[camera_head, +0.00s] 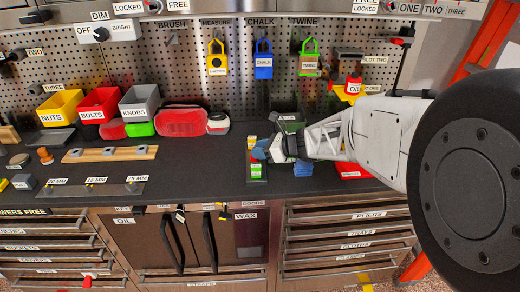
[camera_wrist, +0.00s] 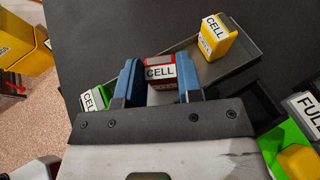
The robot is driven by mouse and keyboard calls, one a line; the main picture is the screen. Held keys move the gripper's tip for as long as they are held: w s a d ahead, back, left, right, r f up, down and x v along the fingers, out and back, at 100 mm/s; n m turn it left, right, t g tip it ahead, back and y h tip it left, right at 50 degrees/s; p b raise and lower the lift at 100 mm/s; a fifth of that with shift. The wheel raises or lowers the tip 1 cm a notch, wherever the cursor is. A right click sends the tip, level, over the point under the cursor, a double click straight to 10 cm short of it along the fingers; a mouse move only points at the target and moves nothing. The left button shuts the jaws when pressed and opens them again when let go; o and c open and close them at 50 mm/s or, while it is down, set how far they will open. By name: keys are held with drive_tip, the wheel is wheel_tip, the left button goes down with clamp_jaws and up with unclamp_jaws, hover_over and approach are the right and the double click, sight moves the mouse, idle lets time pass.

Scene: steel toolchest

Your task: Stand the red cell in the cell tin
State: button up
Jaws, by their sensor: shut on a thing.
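My gripper (camera_wrist: 159,66) is shut on the red cell (camera_wrist: 160,73), which sits between its two blue finger pads with its CELL label showing. The cell tin (camera_wrist: 180,48) is a long dark tray passing under the gripper. A yellow cell (camera_wrist: 217,37) stands in one end of the tin, and a green cell (camera_wrist: 92,100) is at the other end. The red cell is over the middle of the tin; its lower end is hidden, so I cannot tell whether it touches the floor. In the head view my gripper (camera_head: 270,150) is above the tin (camera_head: 257,180).
A green and yellow object (camera_wrist: 290,152) and a white FULL label (camera_wrist: 308,103) are close on the right in the wrist view. A red case (camera_head: 181,121) and bins (camera_head: 99,105) stand left along the pegboard.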

drive_tip(key=o, duration=0.9)
drive_tip(key=shift+o, duration=0.2)
drive_tip(key=shift+r, duration=0.15)
drive_tip(key=v, duration=1.2)
